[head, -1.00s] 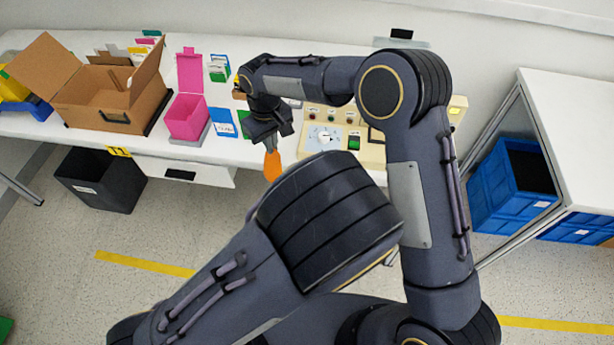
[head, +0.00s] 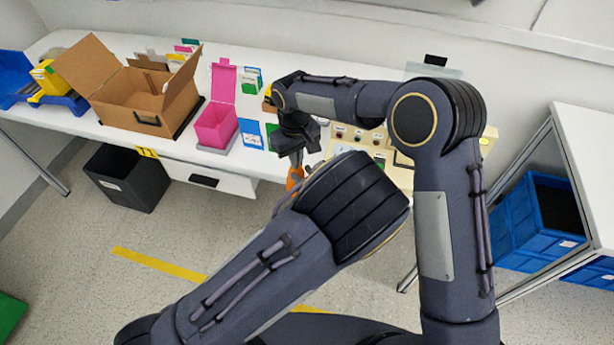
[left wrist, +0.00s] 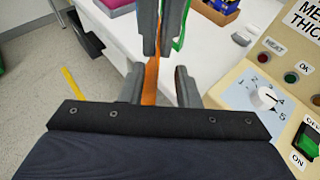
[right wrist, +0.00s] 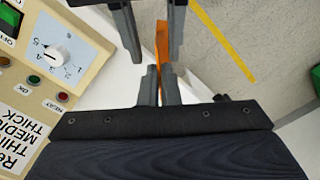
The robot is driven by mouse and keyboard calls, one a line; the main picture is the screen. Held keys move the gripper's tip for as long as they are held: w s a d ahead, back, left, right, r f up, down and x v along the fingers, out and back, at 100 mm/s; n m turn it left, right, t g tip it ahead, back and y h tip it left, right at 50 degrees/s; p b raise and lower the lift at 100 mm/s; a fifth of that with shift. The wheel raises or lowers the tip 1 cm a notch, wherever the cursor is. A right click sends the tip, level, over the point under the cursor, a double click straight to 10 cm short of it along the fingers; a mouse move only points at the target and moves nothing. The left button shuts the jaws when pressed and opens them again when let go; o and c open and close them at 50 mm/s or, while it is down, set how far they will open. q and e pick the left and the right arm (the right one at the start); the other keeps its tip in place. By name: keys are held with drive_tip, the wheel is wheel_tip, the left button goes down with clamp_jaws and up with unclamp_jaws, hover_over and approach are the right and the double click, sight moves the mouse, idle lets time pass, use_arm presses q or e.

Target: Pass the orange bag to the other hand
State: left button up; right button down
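The orange bag (head: 294,179) hangs edge-on below my right gripper (head: 297,160) in front of the table. Its lower part is hidden by my left arm in the head view. In the right wrist view, the right fingers (right wrist: 160,74) are close together on the orange bag (right wrist: 162,42). In the left wrist view, my left fingers (left wrist: 160,76) are apart, with the bag (left wrist: 150,82) showing as a thin strip between them. The two grippers face each other. My left gripper is hidden in the head view.
The white table (head: 330,97) holds an open cardboard box (head: 140,100), a pink bin (head: 217,122) and a beige switch panel (left wrist: 262,72) with a dial. The panel is close beside the grippers. A black bin (head: 128,176) stands on the floor; blue crates (head: 540,225) are at right.

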use_arm(q)
clamp_jaws()
use_arm(e)
drive_tip(key=c, duration=1.6)
unclamp_jaws()
drive_tip(key=shift+o, duration=0.2)
